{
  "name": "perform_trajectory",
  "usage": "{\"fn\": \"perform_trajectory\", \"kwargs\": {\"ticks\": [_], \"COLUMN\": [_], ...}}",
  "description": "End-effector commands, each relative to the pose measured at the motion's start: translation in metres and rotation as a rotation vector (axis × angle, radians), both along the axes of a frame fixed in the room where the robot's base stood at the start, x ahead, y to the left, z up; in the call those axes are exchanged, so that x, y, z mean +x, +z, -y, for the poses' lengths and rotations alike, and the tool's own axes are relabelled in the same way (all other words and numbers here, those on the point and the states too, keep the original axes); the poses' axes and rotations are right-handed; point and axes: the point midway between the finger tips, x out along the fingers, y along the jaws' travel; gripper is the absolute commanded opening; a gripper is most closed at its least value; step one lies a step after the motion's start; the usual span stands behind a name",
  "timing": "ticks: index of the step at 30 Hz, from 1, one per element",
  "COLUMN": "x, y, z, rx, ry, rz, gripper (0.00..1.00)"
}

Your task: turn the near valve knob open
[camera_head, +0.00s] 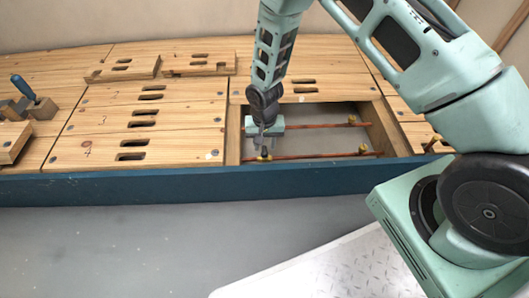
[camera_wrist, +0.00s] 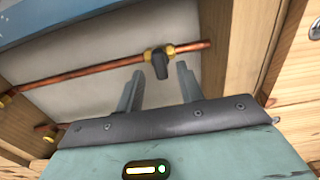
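The near valve (camera_wrist: 169,50) has brass-yellow ends and a dark knob (camera_wrist: 160,65), and sits on the near copper pipe (camera_wrist: 95,72). In the head view the near pipe (camera_head: 315,156) runs along the front of an open bay, and the brass of the valve (camera_head: 264,155) shows just below my gripper (camera_head: 263,146). In the wrist view my gripper (camera_wrist: 160,73) is open, its two fingers apart. The knob's lower end appears between the fingertips. I see no clear contact, and I cannot tell the depth between them.
A far copper pipe (camera_head: 315,126) with a brass fitting (camera_head: 352,120) crosses the bay behind. Wooden bay walls (camera_head: 233,135) stand close at the left. A blue front board (camera_head: 120,186) edges the bench. Slotted wooden panels (camera_head: 150,92) and a blue-handled tool (camera_head: 22,86) lie left.

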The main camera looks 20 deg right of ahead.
Motion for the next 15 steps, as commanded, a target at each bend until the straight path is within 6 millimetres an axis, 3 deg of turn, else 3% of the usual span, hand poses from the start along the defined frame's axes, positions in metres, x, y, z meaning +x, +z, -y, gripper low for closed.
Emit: {"fn": "perform_trajectory", "kwargs": {"ticks": [1, 6, 15], "x": [0.0, 0.0, 0.0], "y": [-0.011, -0.023, -0.024], "z": [0.0, 0.0, 0.0], "rx": [0.0, 0.0, 0.0], "ry": [0.0, 0.0, 0.0], "rz": [0.0, 0.0, 0.0], "gripper": [0.37, 0.37, 0.37]}}
